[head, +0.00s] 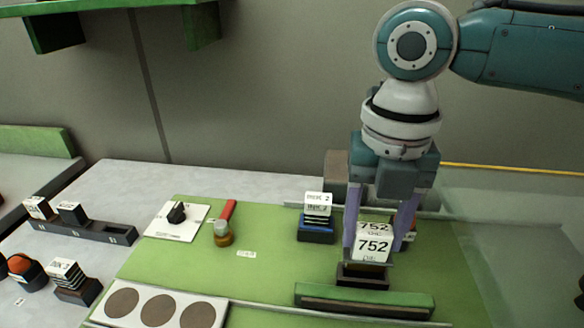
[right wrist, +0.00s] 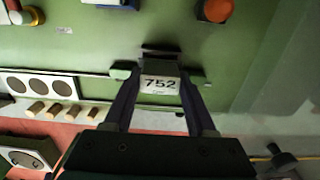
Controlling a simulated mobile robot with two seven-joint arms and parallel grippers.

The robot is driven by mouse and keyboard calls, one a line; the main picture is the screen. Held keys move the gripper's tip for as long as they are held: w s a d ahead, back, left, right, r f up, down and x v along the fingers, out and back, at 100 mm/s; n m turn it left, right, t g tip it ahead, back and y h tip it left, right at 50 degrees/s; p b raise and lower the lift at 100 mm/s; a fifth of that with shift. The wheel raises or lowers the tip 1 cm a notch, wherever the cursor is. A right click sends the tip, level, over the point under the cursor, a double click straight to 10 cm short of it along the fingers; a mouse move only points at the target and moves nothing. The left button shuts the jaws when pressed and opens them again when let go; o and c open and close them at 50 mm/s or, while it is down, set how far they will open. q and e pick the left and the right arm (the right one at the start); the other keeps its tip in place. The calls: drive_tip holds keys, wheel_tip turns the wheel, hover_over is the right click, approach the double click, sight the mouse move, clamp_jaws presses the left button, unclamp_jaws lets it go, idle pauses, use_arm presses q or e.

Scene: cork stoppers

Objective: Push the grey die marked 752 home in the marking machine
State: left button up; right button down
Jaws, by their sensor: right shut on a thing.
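The die marked 752 (head: 373,247) shows a white label on its front and top. It stands upright at or in a dark holder (head: 362,276) behind a long green bar (head: 365,302) on the green work surface. My right gripper (head: 379,243) comes down from above, shut on the die with a finger on each side. In the right wrist view, the 752 label (right wrist: 160,84) sits between the fingertips, against a dark block (right wrist: 160,60). The fit between die and holder is hidden, so I cannot tell how deep it sits. My left gripper is not in view.
A block stack marked 2 (head: 317,206) on a blue base stands left of the die. A white disc plate (head: 228,303) lies at the front.

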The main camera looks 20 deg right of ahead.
sight(370, 247)
idle(0.3)
drive_tip(key=shift+p, duration=0.35)
drive_tip(key=shift+f, duration=0.2)
idle(0.7)
drive_tip(key=shift+f, duration=0.4)
drive_tip(key=shift+f+b, duration=0.15)
drive_tip(key=shift+b, duration=0.2)
idle(0.6)
drive_tip(key=shift+f+b, duration=0.55)
drive_tip(key=shift+f, duration=0.35)
drive_tip(key=shift+c, duration=0.6)
unclamp_jaws()
drive_tip(key=shift+r, duration=0.1)
